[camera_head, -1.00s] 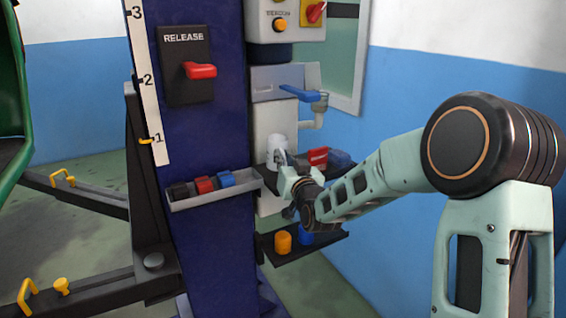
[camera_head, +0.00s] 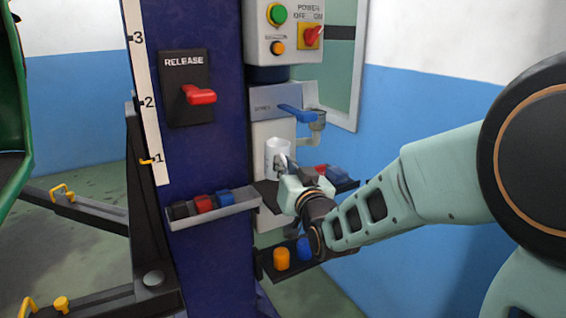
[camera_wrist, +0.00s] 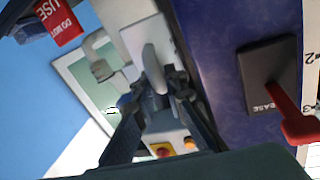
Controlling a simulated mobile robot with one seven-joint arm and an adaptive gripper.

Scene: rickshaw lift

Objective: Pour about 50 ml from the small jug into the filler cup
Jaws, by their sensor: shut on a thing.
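The small jug (camera_head: 277,157) is white and looks upright in the head view, in front of the pale pump unit. My gripper (camera_head: 288,172) is shut on it from the right; the fingers hide part of its side. In the wrist view, which is turned over, a grey curved piece like the jug's handle (camera_wrist: 154,72) sits between my fingertips (camera_wrist: 160,90). The filler cup (camera_head: 318,117) is grey, on a bent pipe to the right of the blue lever, above and right of the jug. It also shows in the wrist view (camera_wrist: 101,70). The jug's contents are hidden.
The blue lever (camera_head: 296,113) projects close above the jug. A dark shelf (camera_head: 268,192) below holds a red container, marked DO NOT USE in the wrist view (camera_wrist: 59,22), and a blue one. A lower shelf (camera_head: 335,252) holds orange and blue items. The blue post (camera_head: 200,150) stands left.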

